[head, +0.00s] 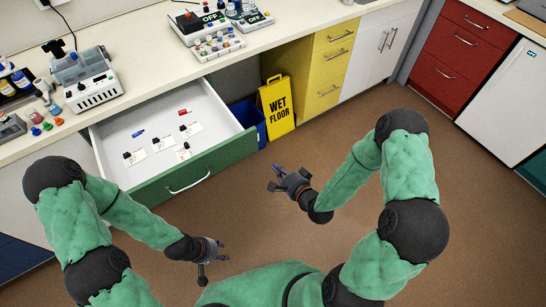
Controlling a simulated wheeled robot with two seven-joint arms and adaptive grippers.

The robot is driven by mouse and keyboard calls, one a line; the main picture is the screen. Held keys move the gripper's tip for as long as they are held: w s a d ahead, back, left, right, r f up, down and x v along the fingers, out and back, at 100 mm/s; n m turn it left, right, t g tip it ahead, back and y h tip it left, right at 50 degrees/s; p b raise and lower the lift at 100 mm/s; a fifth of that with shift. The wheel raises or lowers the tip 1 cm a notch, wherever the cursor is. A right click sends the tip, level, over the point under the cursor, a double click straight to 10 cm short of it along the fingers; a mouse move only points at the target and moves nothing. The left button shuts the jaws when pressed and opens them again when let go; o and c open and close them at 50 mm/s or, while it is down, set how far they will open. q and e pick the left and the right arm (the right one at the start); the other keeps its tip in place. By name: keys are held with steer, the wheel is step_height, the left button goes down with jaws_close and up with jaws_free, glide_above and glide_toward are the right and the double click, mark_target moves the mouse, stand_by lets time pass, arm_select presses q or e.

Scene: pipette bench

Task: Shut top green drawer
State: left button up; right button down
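The top green drawer (232,157) is pulled far out from the bench at the left. Its green front has a white bar handle (188,182), and its white inside holds several small cards and a few small red, blue and dark items. My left gripper (215,263) is below the drawer front in the picture, apart from the handle, and its fingers are too small to read. My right gripper (277,178) is to the right of the drawer front, apart from it, with its fingers spread and nothing seen between them.
A yellow wet floor sign (277,108) and a blue bin (246,117) stand just right of the drawer. Yellow drawers (333,64) and red drawers (455,50) are further right. Lab devices crowd the counter (150,45). The brown floor ahead is clear.

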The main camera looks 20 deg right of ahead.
steer(key=b, duration=0.3)
glide_toward(254, 144)
steer(key=x, duration=0.5)
steer(key=shift+f, duration=0.1)
steer(key=shift+w+a, duration=0.2)
steer(key=shift+w, duration=0.45)
